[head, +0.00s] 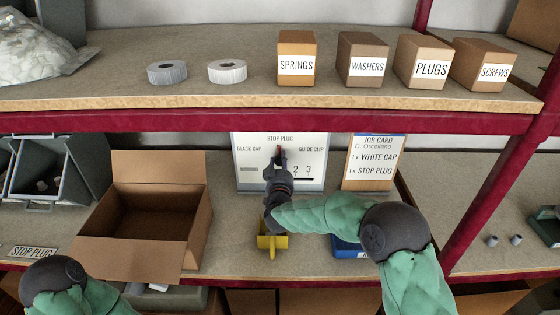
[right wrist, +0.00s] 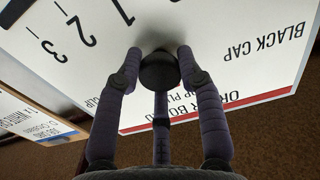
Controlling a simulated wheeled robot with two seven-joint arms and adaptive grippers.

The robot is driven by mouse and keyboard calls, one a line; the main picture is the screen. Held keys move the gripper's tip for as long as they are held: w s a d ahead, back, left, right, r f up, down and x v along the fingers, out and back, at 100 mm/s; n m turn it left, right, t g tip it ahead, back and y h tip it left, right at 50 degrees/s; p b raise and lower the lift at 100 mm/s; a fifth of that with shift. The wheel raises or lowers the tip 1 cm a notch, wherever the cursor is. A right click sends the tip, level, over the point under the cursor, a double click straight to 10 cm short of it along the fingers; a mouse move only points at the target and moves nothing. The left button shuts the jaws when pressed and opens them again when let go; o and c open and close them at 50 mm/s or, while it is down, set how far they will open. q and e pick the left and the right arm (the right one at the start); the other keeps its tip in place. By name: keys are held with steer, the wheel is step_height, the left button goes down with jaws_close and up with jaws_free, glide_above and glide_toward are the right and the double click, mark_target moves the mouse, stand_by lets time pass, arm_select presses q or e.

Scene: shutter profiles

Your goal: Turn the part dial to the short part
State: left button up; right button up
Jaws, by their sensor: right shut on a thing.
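The white order board (head: 310,180) stands upright at the back of the middle shelf. It carries the labels BLACK CAP, STOP PLUG and GUIDE CLIP, with a row of numbers below. My right gripper (head: 279,157) is at the board, shut on the dark round part dial (right wrist: 160,72). In the right wrist view the gripper's fingers (right wrist: 158,72) lie on both sides of the dial. Which label the dial points at cannot be told, as the gripper covers it in the head view. My left gripper is out of view; only part of its arm shows at bottom left.
A job card (head: 374,162) stands right of the board, listing 1x white cap and 1x stop plug. An open cardboard box (head: 190,225) stands left. A yellow object (head: 272,242) and a blue bin (head: 347,248) lie below my right arm. The upper shelf edge (head: 270,122) runs above.

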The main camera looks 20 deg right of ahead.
steer(key=n+p, duration=0.4)
steer(key=shift+s+f, duration=0.15)
steer(key=shift+f, duration=0.15)
steer(key=n+p, duration=0.3)
steer(key=n, duration=0.1)
steer(key=shift+f+n+p, duration=0.1)
steer(key=shift+n+p, duration=0.2)
steer(key=shift+p, duration=0.05)
steer(key=shift+f+n, duration=0.1)
steer(key=shift+n, duration=0.4)
steer(key=shift+p, duration=0.3)
steer(key=o, duration=1.2)
steer(key=shift+c, duration=0.2)
steer(key=shift+d+r, duration=0.1)
steer(key=shift+r, duration=0.1)
steer(key=shift+s+r, duration=0.1)
steer(key=shift+s, duration=0.35)
steer(key=v, duration=1.1)
steer(key=shift+r, duration=0.1)
